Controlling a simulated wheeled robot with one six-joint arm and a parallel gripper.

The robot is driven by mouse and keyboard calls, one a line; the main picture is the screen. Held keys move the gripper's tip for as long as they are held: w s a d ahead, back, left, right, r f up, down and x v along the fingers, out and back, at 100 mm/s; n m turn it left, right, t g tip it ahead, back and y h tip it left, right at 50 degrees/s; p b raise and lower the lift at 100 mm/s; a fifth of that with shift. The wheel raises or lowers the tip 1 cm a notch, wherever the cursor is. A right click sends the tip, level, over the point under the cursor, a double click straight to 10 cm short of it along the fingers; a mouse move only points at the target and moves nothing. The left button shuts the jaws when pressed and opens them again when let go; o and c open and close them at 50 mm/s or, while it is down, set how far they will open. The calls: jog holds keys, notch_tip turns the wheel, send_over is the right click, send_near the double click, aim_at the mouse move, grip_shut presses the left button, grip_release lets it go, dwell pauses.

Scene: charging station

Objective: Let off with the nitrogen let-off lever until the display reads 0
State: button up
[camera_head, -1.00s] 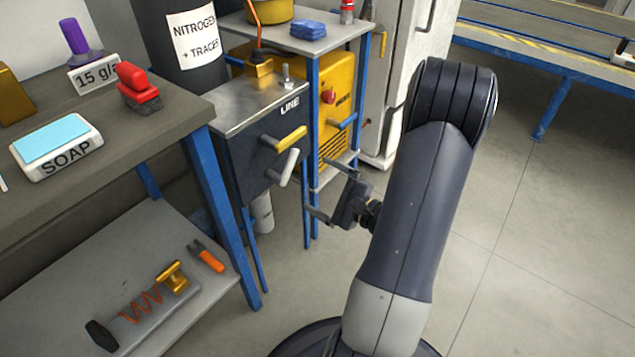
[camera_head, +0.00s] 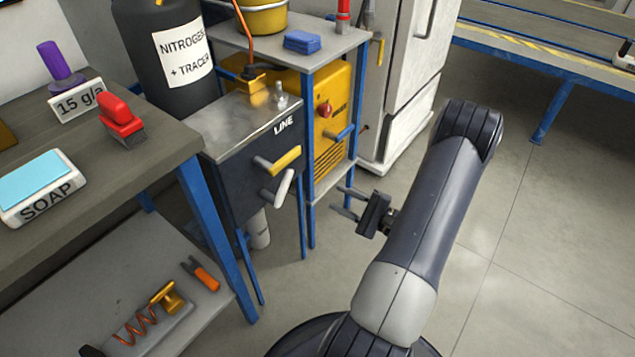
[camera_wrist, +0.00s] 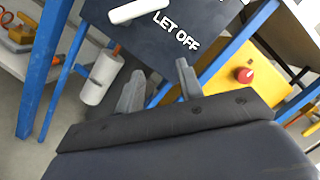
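The white lever (camera_head: 284,188) sticks out of the front of the dark LINE box (camera_head: 231,185), below a yellow lever (camera_head: 277,161). In the wrist view the white lever (camera_wrist: 135,11) is at the top, beside the words LET OFF. My gripper (camera_head: 347,201) is to the right of the white lever in the head view, apart from it. Its two fingers are spread with nothing between them, as the wrist view (camera_wrist: 158,86) also shows. No display reading can be made out in either view.
A nitrogen cylinder (camera_head: 165,75) stands behind the box. A bench (camera_head: 150,160) with blue legs is to the left. A yellow machine (camera_head: 330,135) sits in a blue-legged stand behind the box at right. Open floor (camera_head: 520,240) lies to the right.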

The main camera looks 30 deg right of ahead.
aim_at(288, 182)
jog(key=b+x, duration=0.1)
jog(key=x, duration=0.9)
jog(key=shift+s+a+b, duration=0.1)
jog(key=shift+b, duration=0.2)
grip_shut()
jog(key=shift+s+a+r, duration=0.35)
jog(key=shift+a+r, duration=0.3)
jog(key=shift+a, duration=0.05)
jog(key=shift+s+a+r, duration=0.3)
jog(key=shift+a+r, duration=0.35)
jog(key=shift+a, duration=0.05)
jog(key=shift+a+r+n+b, duration=0.15)
jog(key=shift+r+n+b, duration=0.2)
jog(key=shift+n+b, duration=0.6)
jog(key=n+b, duration=0.1)
jog(key=a+r+n+g+b, duration=0.1)
jog(key=n, duration=0.1)
jog(key=n+b, duration=0.1)
jog(key=shift+s+a+r+n+g, duration=0.3)
jog(key=shift+s+a+r+n, duration=0.05)
jog(key=shift+s+a+r, duration=0.05)
jog(key=shift+a+r+b, duration=0.2)
jog(key=shift+a+b, duration=0.05)
jog(key=shift+b, duration=0.2)
jog(key=shift+s+a+r, duration=0.1)
